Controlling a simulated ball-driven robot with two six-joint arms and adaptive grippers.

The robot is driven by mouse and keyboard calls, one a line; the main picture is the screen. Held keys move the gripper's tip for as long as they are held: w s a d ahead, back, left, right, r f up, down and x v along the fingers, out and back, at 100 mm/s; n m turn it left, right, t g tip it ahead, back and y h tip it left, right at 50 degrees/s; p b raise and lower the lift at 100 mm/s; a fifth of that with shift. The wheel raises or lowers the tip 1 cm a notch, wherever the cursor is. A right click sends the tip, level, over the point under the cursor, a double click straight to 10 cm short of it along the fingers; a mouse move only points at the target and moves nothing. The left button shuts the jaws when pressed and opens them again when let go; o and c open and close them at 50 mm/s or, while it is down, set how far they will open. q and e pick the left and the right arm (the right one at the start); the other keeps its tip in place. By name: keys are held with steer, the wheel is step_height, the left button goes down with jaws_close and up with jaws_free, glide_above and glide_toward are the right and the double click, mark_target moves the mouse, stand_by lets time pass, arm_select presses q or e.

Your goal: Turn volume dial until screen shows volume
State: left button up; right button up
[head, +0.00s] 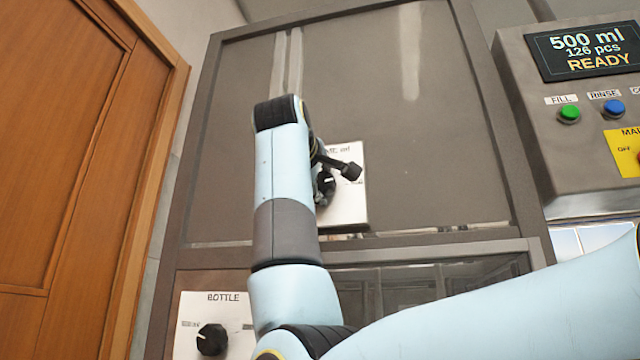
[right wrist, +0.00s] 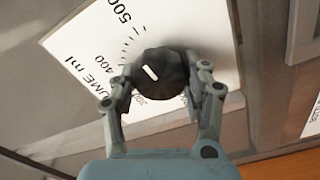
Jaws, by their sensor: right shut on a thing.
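The black volume dial (head: 326,187) sits on a white plate (head: 347,205) on the grey cabinet, partly hidden behind my right arm in the head view. In the right wrist view the dial (right wrist: 160,75) shows whole from the front, with a white mark on its face and a scale reading 300, 400 and 500 around it. My right gripper (right wrist: 162,92) has a finger on each side of the dial and is shut on it. In the head view this gripper (head: 328,174) is partly hidden by my wrist. The screen (head: 588,48) reads "500 ml, 126 pcs, READY". My left gripper is not in view.
A bottle dial (head: 212,340) on its own white plate is at the lower left. The control box (head: 560,165) at right carries a green FILL button (head: 569,114) and a blue RINSE button (head: 613,108). A wooden door (head: 70,150) stands at left.

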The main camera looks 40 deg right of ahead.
steer(key=shift+f, duration=0.2)
stand_by(0.3)
steer(key=o, duration=1.2)
steer(key=shift+r, duration=0.15)
steer(key=shift+v, duration=3.8)
steer(key=shift+w, duration=0.1)
